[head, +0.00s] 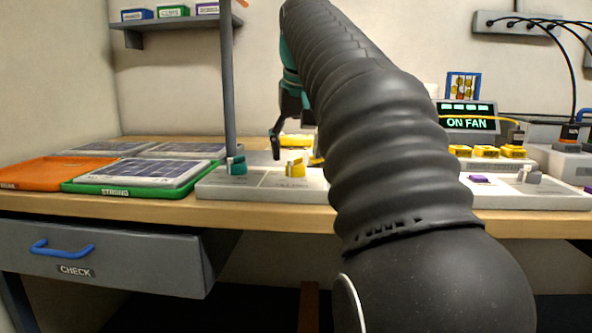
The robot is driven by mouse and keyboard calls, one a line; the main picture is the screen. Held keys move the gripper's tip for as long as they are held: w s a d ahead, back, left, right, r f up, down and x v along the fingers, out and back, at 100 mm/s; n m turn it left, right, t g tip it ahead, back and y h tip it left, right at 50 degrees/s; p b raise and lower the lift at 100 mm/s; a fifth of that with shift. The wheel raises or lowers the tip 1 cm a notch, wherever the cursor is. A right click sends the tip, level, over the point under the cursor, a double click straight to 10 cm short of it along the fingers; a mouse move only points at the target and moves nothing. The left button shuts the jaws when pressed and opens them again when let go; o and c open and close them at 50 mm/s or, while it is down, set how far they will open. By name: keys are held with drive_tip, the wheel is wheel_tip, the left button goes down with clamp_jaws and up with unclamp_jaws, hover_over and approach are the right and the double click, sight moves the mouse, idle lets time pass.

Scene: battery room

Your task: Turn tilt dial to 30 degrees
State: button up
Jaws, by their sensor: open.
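My gripper (278,135) hangs above the workbench, with one dark finger pointing down and the other side hidden behind my arm. It looks open and I see nothing held in it. Below it is a light grey panel (262,188) with a teal knob (237,165) at the foot of a grey pole and a yellow knob (296,167) to its right. The finger is above and between these knobs, seemingly apart from both. I cannot tell which knob is the tilt dial, and no degree marks are readable. My arm hides the panel's right part.
A green tray (140,191) marked STAGING and an orange tray (38,173) lie at left. The upright pole (229,85) stands near my gripper. A lit display (467,118) reads ON FAN at right, with cables nearby. A drawer (105,255) marked CHECK is below.

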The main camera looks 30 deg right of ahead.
sight(296, 160)
drive_tip(key=shift+b+x, duration=0.3)
drive_tip(key=shift+x, duration=1.25)
drive_tip(key=c, duration=1.1)
drive_tip(key=shift+c, duration=0.2)
